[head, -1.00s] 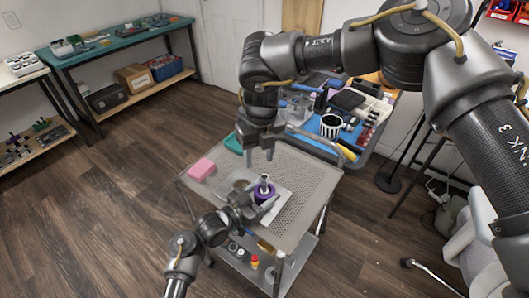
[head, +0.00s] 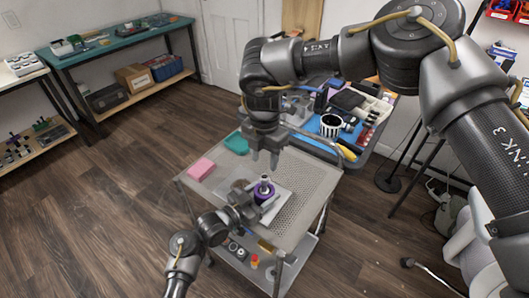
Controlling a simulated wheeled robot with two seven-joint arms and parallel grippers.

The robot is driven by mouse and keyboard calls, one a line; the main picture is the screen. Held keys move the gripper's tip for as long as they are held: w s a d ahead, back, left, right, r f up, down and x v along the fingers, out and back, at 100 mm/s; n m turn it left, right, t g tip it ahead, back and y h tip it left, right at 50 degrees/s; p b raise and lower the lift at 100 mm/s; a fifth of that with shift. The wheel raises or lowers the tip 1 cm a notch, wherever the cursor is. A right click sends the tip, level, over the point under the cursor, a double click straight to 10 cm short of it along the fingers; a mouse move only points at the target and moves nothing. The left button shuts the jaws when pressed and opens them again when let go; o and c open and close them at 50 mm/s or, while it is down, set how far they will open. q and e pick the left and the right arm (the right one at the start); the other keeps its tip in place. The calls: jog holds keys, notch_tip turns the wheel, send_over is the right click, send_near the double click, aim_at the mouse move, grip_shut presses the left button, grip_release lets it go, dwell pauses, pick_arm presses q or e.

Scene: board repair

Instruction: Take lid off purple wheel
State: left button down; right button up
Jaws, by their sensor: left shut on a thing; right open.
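The purple wheel (head: 265,198) sits on a white sheet (head: 284,200) on the perforated cart top. A grey metallic piece, perhaps its lid (head: 264,183), stands on top of it in the middle. My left gripper (head: 264,208) reaches in from the lower left and is shut on the purple wheel at its near side; its fingers partly hide the wheel. My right gripper (head: 264,160) points down from above, open and empty, a little above and behind the wheel's top, apart from it.
A pink block (head: 200,169) and a teal item (head: 236,143) lie on the cart top (head: 310,180) at the left and back. A blue tool tray (head: 325,145) with a black-and-white cup (head: 331,125) stands behind. The cart's right side is clear.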

aim_at(265, 178)
jog(key=shift+f, duration=3.2)
jog(key=shift+c, duration=0.5)
grip_shut()
jog(key=n, duration=0.6)
jog(key=shift+r, duration=0.15)
jog(key=shift+r, duration=1)
